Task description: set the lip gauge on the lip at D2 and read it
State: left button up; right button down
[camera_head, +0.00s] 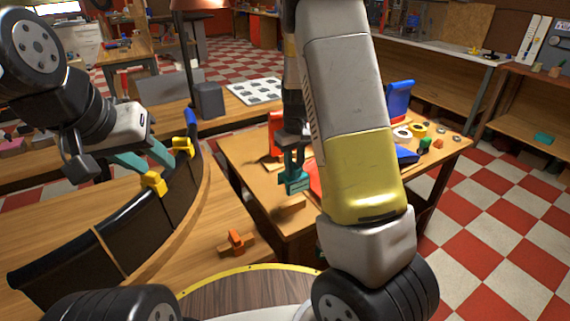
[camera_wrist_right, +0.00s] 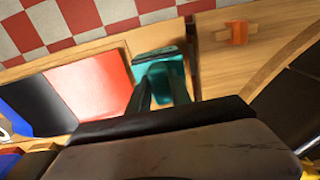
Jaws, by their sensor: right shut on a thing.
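My right gripper (camera_head: 292,150) is shut on a teal block-like piece, which looks like the lip gauge (camera_head: 296,185). It holds the gauge over the small wooden table. The gauge also shows between dark fingers in the right wrist view (camera_wrist_right: 160,72); its reading is not legible. No D2 mark can be made out. My left gripper (camera_head: 146,158) is open, its teal fingers apart, beside the yellow clips and apparently empty.
An orange clamp-like piece on a wooden block (camera_head: 236,241) lies in front of the duct wall. Checkered floor (camera_head: 500,215) is clear at the right.

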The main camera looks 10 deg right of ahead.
jog(key=shift+r, duration=2)
